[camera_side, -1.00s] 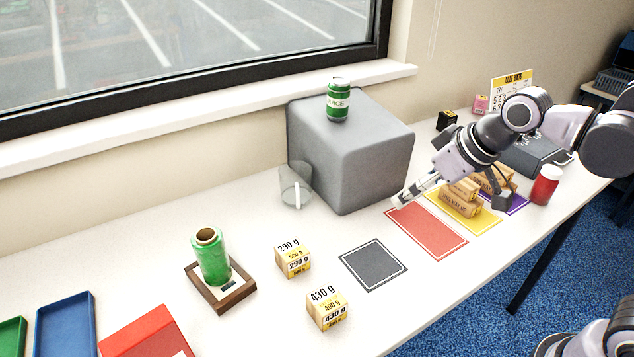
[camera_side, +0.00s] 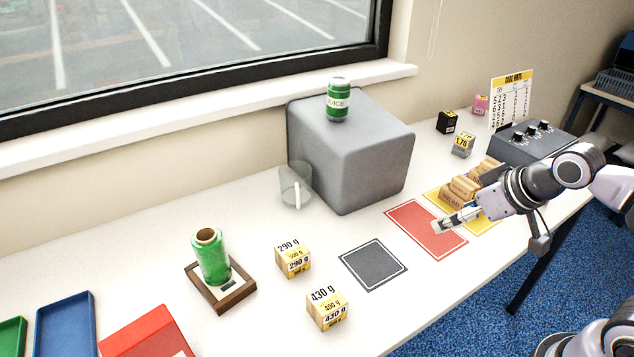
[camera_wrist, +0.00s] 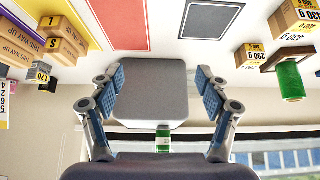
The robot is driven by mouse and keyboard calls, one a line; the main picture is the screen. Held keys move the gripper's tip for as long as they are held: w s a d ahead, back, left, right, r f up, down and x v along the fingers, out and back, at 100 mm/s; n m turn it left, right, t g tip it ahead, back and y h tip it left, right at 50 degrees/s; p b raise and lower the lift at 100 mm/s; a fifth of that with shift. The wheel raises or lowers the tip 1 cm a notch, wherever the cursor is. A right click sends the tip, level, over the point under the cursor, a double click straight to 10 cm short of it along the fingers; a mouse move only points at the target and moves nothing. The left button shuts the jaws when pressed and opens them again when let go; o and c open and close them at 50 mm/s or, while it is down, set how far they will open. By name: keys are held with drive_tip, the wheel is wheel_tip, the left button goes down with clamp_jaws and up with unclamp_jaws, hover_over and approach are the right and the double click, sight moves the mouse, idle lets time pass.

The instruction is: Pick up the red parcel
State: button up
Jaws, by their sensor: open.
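A red box-like thing (camera_side: 147,333) lies at the lower left of the side view, cut off by the bottom edge. I cannot tell whether it is a parcel or a tray. No clear red parcel shows elsewhere. My gripper (camera_side: 442,226) is open and empty above the red mat (camera_side: 425,228), far to the right of the red thing. In the wrist view my gripper (camera_wrist: 160,92) has its fingers wide apart, with the grey block beyond them.
The large grey block (camera_side: 350,160) carries a green can (camera_side: 338,100), with a clear cup (camera_side: 296,186) beside it. Green film (camera_side: 211,258), weight-marked boxes (camera_side: 293,259) and (camera_side: 328,309), and a blue tray (camera_side: 64,325) stand left. Cartons (camera_side: 462,190) stand on the yellow mat. The dark mat (camera_side: 373,264) is bare.

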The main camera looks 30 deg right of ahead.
idle(0.4)
drive_tip(key=shift+c, duration=1.3)
